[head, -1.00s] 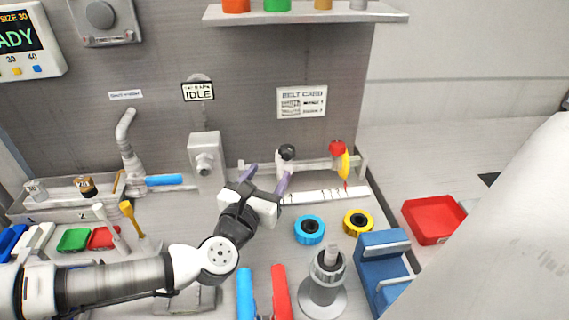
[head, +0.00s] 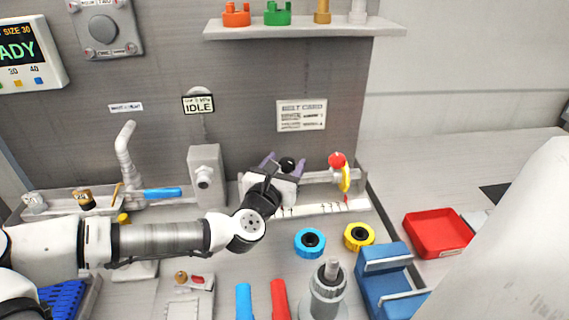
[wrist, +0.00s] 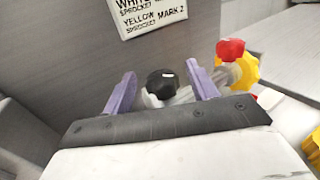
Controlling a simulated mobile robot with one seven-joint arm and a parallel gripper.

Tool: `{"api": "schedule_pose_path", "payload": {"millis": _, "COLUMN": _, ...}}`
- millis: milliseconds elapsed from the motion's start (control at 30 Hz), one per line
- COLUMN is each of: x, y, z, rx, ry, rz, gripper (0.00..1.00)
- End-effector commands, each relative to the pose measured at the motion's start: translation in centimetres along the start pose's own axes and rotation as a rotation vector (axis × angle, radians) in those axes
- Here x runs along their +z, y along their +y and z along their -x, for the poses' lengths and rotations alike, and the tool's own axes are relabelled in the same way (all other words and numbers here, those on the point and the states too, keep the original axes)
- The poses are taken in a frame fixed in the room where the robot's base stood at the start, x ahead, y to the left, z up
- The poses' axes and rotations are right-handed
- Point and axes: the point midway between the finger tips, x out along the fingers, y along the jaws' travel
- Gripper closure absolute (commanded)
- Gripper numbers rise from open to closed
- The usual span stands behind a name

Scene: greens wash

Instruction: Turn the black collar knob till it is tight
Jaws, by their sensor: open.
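The black collar knob (head: 287,164) sits on a pale collar on the horizontal rail (head: 318,177) at the back of the bench. In the wrist view the knob (wrist: 162,83) shows between my two purple fingers, nearer the camera's middle. My gripper (head: 284,160) is open, with one finger on each side of the knob and visible gaps between. In the wrist view my gripper (wrist: 160,85) holds nothing. The collar below the knob is partly hidden by my gripper body.
A red knob (head: 337,160) and a yellow sprocket (head: 345,180) are on the rail to the right. A white ruled strip (head: 325,208) lies in front. Blue (head: 310,242) and yellow (head: 359,236) rings lie on the bench. A grey box (head: 205,175) stands left.

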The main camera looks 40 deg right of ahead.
Motion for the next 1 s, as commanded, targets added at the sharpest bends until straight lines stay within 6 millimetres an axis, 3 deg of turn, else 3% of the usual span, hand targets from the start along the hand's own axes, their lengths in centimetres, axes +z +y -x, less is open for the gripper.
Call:
{"api": "schedule_pose_path", "payload": {"millis": 100, "x": -0.02, "y": -0.01, "z": 0.02, "rx": 0.0, "ry": 0.0, "rz": 0.0, "gripper": 0.42}}
{"api": "schedule_pose_path", "payload": {"millis": 467, "x": -0.01, "y": -0.01, "z": 0.04, "rx": 0.0, "ry": 0.0, "rz": 0.0, "gripper": 0.86}}
{"api": "schedule_pose_path", "payload": {"millis": 767, "x": -0.07, "y": -0.28, "z": 0.03, "rx": 0.045, "ry": 0.0, "rz": 0.002, "gripper": 0.86}}
{"api": "schedule_pose_path", "payload": {"millis": 1000, "x": -0.26, "y": -0.65, "z": -0.02, "rx": 0.191, "ry": 0.0, "rz": 0.003, "gripper": 0.86}}
